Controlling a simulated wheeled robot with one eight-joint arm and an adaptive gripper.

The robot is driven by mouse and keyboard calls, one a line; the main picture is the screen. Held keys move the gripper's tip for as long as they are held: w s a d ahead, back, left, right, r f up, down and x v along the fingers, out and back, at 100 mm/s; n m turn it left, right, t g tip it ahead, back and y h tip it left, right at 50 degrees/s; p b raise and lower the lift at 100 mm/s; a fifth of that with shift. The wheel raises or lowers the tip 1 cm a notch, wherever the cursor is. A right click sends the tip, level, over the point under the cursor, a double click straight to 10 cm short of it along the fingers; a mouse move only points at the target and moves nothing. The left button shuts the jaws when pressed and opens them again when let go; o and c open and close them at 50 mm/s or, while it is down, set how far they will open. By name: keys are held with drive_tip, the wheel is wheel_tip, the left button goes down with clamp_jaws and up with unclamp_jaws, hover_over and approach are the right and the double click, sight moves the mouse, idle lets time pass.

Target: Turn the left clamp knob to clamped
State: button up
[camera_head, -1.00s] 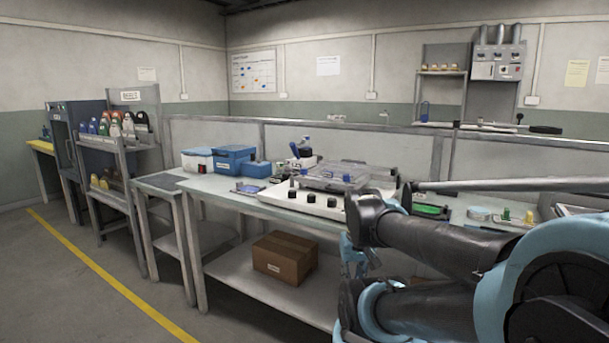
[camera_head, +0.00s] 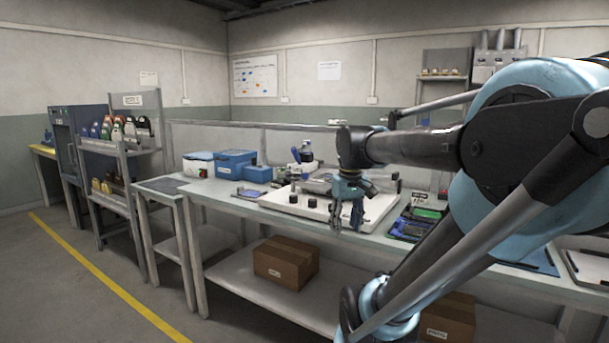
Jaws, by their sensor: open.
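A white fixture plate (camera_head: 277,200) with several black knobs along its front lies on the workbench. A black knob (camera_head: 293,198) shows on its front left; which way it is turned is too small to tell. My gripper (camera_head: 346,228) points down over the front right part of the plate, to the right of that knob. It is open, with nothing visible between its fingers. My gripper and arm hide part of the plate and what is on it, and some of the knobs.
Blue boxes (camera_head: 234,162) and a white box with a blue lid (camera_head: 197,165) stand left of the plate. A blue-and-black tray (camera_head: 409,229) lies to its right. A cardboard box (camera_head: 286,262) sits on the lower shelf. The bench front left of my gripper is clear.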

drive_tip(key=w+a+r+n+g, duration=0.1)
drive_tip(key=w+a+r+n, duration=0.15)
drive_tip(key=w+r, duration=0.6)
drive_tip(key=w+a+r+n, duration=0.1)
drive_tip(key=w+r+n, duration=0.2)
drive_tip(key=w+r, duration=0.6)
wheel_tip(320, 180, up, 5)
drive_tip(key=n, duration=0.5)
hover_over(305, 173)
drive_tip(key=shift+g, duration=0.4)
drive_tip(key=f, duration=1.6)
drive_tip(key=shift+w+f, duration=0.25)
clamp_jaws()
